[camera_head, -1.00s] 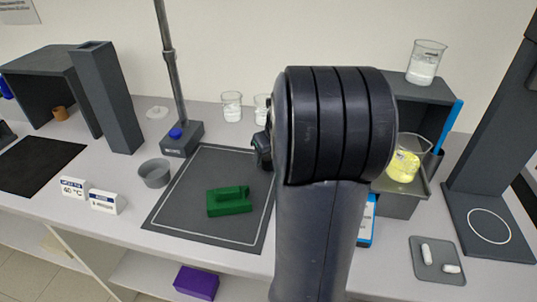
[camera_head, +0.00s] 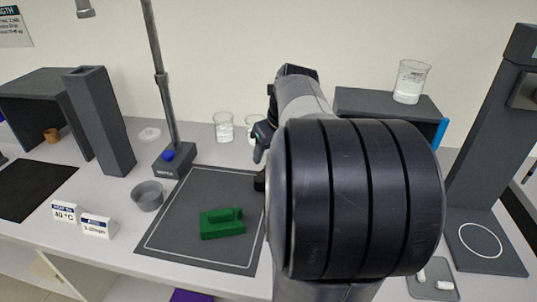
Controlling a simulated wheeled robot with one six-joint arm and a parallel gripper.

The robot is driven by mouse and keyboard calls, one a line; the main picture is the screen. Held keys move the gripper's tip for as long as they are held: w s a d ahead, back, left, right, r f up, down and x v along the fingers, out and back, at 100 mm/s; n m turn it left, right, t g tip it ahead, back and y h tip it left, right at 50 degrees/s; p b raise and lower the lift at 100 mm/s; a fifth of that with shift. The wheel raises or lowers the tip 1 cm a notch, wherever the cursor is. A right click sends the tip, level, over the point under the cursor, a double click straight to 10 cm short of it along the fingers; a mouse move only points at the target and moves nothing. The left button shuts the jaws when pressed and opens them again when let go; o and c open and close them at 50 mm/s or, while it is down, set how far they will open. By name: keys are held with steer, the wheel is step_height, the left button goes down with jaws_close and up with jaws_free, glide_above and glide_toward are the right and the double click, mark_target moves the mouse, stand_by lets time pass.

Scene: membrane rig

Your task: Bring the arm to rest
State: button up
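My arm fills the middle right of the head view, with a large dark ribbed joint close to the camera. Part of my gripper (camera_head: 262,155) shows as dark pieces at the left edge of the arm, beside the right edge of the dark mat. Its fingertips are mostly hidden behind the arm, so its opening cannot be made out. A green block with a handle (camera_head: 222,224) lies on the dark mat with a pale outline (camera_head: 190,250), apart from the gripper.
Two beakers stand at the back, one of them clear of the arm (camera_head: 224,127). A stand with a pole (camera_head: 178,158) and a grey bowl (camera_head: 148,196) are left of the mat. A beaker (camera_head: 410,82) sits on a dark shelf box (camera_head: 365,102). The arm hides the bench behind it.

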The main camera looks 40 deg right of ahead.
mark_target(260, 178)
steer(key=b+x, duration=0.1)
steer(key=x, duration=1.1)
steer(key=shift+a+f, duration=0.1)
steer(key=shift+f, duration=0.3)
step_height(260, 178, up, 3)
steer(key=shift+r, duration=0.7)
